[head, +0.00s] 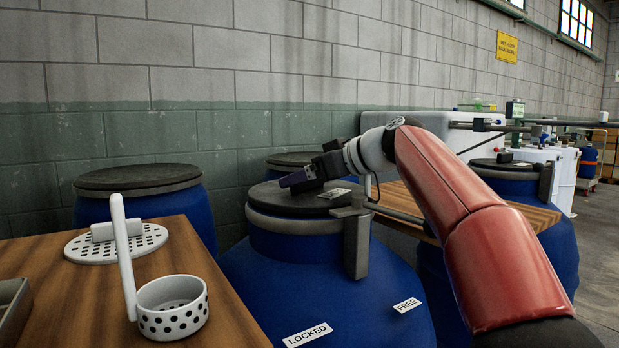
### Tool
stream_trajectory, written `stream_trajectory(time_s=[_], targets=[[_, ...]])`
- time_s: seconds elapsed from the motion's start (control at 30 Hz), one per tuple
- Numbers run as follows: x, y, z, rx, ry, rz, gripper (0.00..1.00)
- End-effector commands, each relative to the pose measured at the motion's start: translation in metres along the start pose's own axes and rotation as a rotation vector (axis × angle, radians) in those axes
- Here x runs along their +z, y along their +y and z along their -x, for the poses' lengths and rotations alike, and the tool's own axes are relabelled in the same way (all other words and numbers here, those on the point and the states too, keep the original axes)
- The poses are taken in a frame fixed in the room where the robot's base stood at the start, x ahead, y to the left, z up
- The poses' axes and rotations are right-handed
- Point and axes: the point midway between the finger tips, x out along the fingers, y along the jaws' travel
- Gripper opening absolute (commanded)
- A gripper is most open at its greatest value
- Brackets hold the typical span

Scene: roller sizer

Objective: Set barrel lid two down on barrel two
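A dark round lid (268,197) lies on the mouth of the large blue barrel (315,275) in the middle of the head view. It looks level, with a grey band around its rim and a grey upright lever or bracket (356,240) at its right front. No number shows on the barrel, so I cannot tell from markings that it is barrel two. My gripper (296,180) reaches in from the right, low over the lid's top. Its fingers point left. Whether they touch or hold something on the lid is hidden by the angle.
The barrel bears LOCKED (307,335) and FREE (407,305) labels. A wooden table (75,300) at left carries a perforated cup (172,307) and a perforated disc (85,248). Other lidded barrels stand at back left (140,190), behind, and at right (555,240). A block wall closes the back.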

Motion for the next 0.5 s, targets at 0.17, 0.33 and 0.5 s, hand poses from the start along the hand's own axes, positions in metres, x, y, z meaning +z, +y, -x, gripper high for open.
stream_trajectory(time_s=[0.17, 0.33, 0.5], targets=[[0.0061, 0.003, -0.0033, -0.002, -0.007, -0.009, 1.0], [0.0073, 0.0035, -0.0041, -0.002, -0.008, -0.011, 1.0], [-0.002, 0.0035, -0.0007, -0.003, -0.008, -0.011, 1.0]])
